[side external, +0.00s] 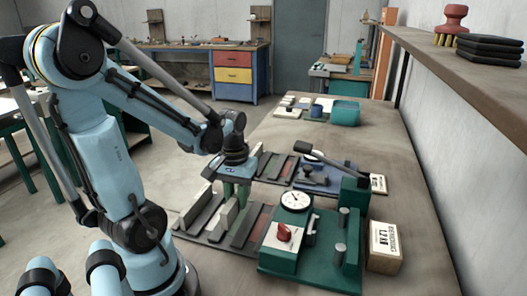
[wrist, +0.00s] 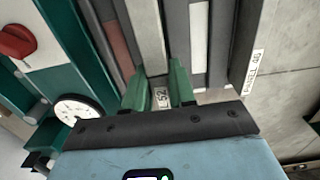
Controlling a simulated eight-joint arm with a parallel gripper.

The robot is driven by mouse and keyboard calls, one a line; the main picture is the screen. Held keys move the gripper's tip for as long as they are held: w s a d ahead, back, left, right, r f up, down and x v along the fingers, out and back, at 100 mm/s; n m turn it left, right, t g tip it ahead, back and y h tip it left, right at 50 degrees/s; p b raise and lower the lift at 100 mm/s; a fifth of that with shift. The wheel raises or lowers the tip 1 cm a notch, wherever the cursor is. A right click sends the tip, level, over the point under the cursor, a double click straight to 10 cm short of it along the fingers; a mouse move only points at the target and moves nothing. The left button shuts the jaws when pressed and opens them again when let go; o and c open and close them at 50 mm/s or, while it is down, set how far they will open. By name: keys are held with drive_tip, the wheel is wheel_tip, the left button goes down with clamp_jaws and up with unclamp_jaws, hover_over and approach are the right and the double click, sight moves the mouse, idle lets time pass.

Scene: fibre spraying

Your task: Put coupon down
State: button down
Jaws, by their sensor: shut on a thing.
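My gripper (wrist: 160,88) points down with two green fingers, shut on a coupon (wrist: 147,35), a long pale grey bar that runs away between the fingers in the wrist view. A small tag (wrist: 162,97) with digits shows between the fingers. In the side view, my gripper (side external: 237,190) is low over a dark rack (side external: 190,238) with upright plates and reddish strips. The fingers partly hide the coupon there, and I cannot tell whether its lower edge touches the rack. A white strip (wrist: 198,42) lies beside it in the wrist view.
A green tester with a dial (side external: 295,201) and red knob (side external: 284,232) stands close on the right. A blue lever device (side external: 318,178) is behind it. A labelled box (side external: 384,246) sits further right. The bench (side external: 385,135) is bare at the back right.

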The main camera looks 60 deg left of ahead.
sight(237, 209)
drive_tip(key=shift+f, duration=1.9)
drive_tip(key=shift+f, duration=0.15)
drive_tip(key=c, duration=0.9)
unclamp_jaws()
drive_tip(key=shift+c, duration=0.2)
drive_tip(key=shift+r, duration=6.15)
drive_tip(key=w+d+m+t, duration=0.3)
drive_tip(key=d+m, duration=0.1)
drive_tip(key=d, duration=0.2)
drive_tip(key=w+d+m+t, duration=0.4)
drive_tip(key=d+m, duration=0.1)
drive_tip(key=d, duration=0.2)
drive_tip(key=shift+d+f, duration=0.15)
drive_tip(key=shift+d, duration=0.05)
